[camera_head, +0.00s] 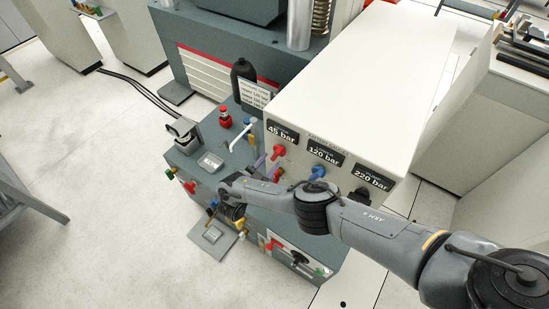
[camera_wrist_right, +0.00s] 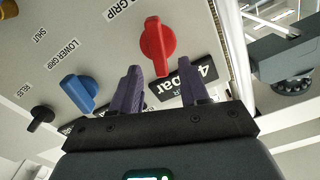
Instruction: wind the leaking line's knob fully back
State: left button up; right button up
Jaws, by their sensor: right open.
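The red knob (camera_head: 278,152) sits under the "45 bar" readout (camera_head: 282,132) on the front of the white cabinet. The blue knob (camera_head: 317,173) is under "120 bar" (camera_head: 325,153) and the black knob (camera_head: 359,196) is under "220 bar" (camera_head: 371,177). My right gripper (camera_head: 267,166) is open, its purple fingers just below the red knob. In the right wrist view, the red knob (camera_wrist_right: 156,45) stands just beyond and between the open fingertips (camera_wrist_right: 161,78). I cannot tell whether they touch it. The blue knob (camera_wrist_right: 78,92) is beside the left finger. My left gripper is out of view.
A printed note (camera_head: 254,93) stands before a dark bottle (camera_head: 243,70) at the cabinet's left. A red-topped part (camera_head: 225,116) and a white handle (camera_head: 242,134) stand on the grey bench close by. Open floor (camera_head: 90,190) lies at left.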

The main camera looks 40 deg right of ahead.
aim_at(275, 156)
jog(key=shift+b+x, duration=0.4)
jog(key=shift+x, duration=1.6)
grip_shut()
